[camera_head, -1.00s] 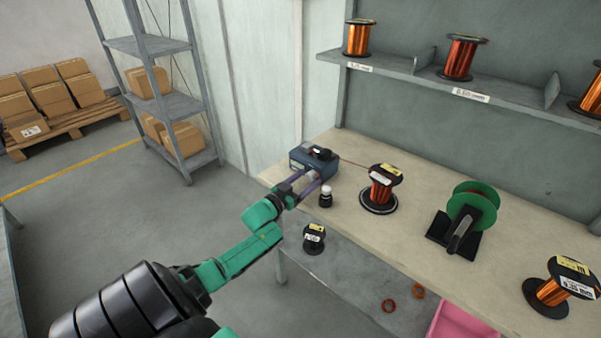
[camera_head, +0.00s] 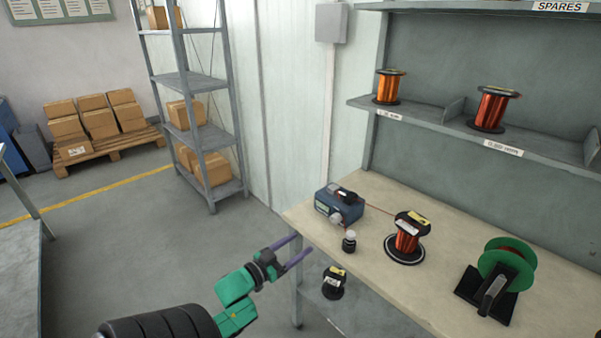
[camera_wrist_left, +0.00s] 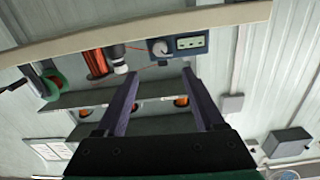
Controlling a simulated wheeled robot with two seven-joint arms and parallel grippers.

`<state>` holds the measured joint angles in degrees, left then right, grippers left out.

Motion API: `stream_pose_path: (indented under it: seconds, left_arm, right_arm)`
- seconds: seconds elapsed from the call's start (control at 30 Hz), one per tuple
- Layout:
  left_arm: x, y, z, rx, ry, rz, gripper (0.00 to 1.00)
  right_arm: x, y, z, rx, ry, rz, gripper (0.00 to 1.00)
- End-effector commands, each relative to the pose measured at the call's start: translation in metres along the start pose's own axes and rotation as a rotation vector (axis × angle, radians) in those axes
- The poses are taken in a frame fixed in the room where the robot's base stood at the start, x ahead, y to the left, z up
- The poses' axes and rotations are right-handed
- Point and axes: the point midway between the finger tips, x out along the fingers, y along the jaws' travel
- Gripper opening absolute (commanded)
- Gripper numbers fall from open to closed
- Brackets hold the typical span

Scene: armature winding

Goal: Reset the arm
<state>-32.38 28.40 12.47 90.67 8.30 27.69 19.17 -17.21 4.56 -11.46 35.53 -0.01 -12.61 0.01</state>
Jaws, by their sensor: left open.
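My left gripper (camera_head: 293,251) is open and empty in the head view, off the left end of the workbench (camera_head: 375,187). Its two purple fingers also show apart in the left wrist view (camera_wrist_left: 161,78), with nothing between them. The blue winding machine (camera_head: 338,205) stands at the bench's left end, clear of the fingers. A copper wire runs from it to the copper spool (camera_head: 407,235) on a round base. A small black bottle with a pale cap (camera_head: 349,241) stands beside the machine. My right gripper is not in view.
A green reel on a black stand (camera_head: 505,268) is farther right on the bench. A small black spool (camera_head: 333,283) sits on the lower shelf. A wall shelf above holds copper spools (camera_head: 493,108). Open floor (camera_head: 130,250) lies left of the bench, with a grey rack (camera_head: 205,130) behind.

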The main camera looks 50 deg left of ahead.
Motion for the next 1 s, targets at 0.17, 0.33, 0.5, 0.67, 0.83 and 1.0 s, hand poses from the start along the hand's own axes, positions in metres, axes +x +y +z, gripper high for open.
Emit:
stream_pose_path:
  seconds: [0.17,0.33,0.5,0.67,0.83,1.0]
  left_arm:
    - [0.0,0.0,0.0,0.0,-0.001,0.0,0.7]
    - [-0.001,0.0,0.006,-0.001,-0.015,-0.005,0.7]
    - [-0.024,0.005,0.094,-0.009,-0.23,-0.062,0.7]
    - [-0.086,0.044,0.228,-0.008,-0.605,-0.084,0.7]
    - [-0.18,0.118,0.337,0.018,-1.011,-0.003,0.7]
    - [-0.275,0.189,0.392,0.079,-1.345,0.145,0.7]
  right_arm:
    - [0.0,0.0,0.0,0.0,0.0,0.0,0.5]
    - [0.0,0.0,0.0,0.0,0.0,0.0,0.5]
    - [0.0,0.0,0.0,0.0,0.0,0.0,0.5]
    - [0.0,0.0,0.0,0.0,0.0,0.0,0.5]
    - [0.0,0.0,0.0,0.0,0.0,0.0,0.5]
    - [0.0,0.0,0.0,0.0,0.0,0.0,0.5]
